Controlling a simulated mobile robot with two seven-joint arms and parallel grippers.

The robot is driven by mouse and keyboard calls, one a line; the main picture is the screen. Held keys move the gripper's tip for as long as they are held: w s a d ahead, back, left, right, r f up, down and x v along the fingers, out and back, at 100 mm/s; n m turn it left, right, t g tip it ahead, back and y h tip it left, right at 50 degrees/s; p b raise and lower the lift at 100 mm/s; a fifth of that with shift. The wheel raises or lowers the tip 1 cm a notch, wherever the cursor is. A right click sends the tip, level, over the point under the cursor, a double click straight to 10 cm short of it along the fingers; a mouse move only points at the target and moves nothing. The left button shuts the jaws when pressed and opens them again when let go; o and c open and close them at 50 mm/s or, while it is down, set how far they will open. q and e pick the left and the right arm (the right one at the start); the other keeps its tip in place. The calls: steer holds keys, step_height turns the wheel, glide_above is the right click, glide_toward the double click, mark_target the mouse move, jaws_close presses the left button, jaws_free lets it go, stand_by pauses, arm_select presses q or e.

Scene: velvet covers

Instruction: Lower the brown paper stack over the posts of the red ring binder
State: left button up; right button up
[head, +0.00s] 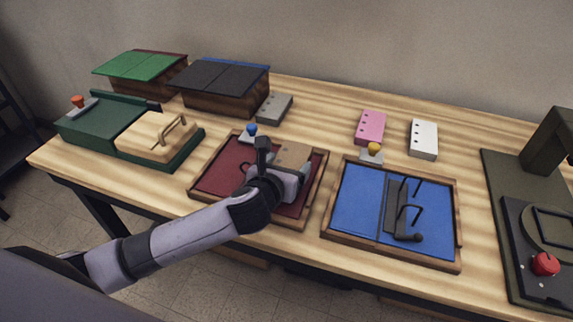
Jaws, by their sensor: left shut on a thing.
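The red ring binder (220,178) lies open in a wooden frame at the middle of the table. The brown paper stack (292,154) is over the binder's right half. My left gripper (291,172) is shut on the stack, and my left arm comes in from the lower left. The gripper and wrist cover part of the binder and the stack. A dark piece of the binder's ring mechanism shows just left of the wrist; the posts are mostly hidden. I cannot tell whether the stack touches the posts. My right gripper is not in view.
A blue ring binder (354,209) with dark open arches lies to the right. Grey (273,108), pink (370,126) and white (423,140) stacks lie behind. A green board (92,130) with a wooden block and lidded boxes (222,88) stand left. A dark machine (507,190) stands right.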

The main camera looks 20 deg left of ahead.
arm_select(q)
steer(key=shift+s+a+f, duration=0.15)
steer(key=shift+f, duration=0.35)
steer(key=shift+s+a+f, duration=0.1)
steer(key=shift+a+f, duration=0.05)
steer(key=shift+f, duration=0.3)
steer(key=o, duration=1.1)
steer(key=shift+f, duration=0.1)
steer(key=v, duration=0.2)
steer(key=r+v, duration=0.1)
steer(key=v, duration=0.3)
steer(key=shift+d+r+p, duration=0.1)
steer(key=shift+r+p, duration=0.2)
steer(key=shift+p, duration=0.05)
steer(key=shift+s+r, duration=0.3)
steer(key=shift+r, duration=0.15)
steer(key=shift+d, duration=0.1)
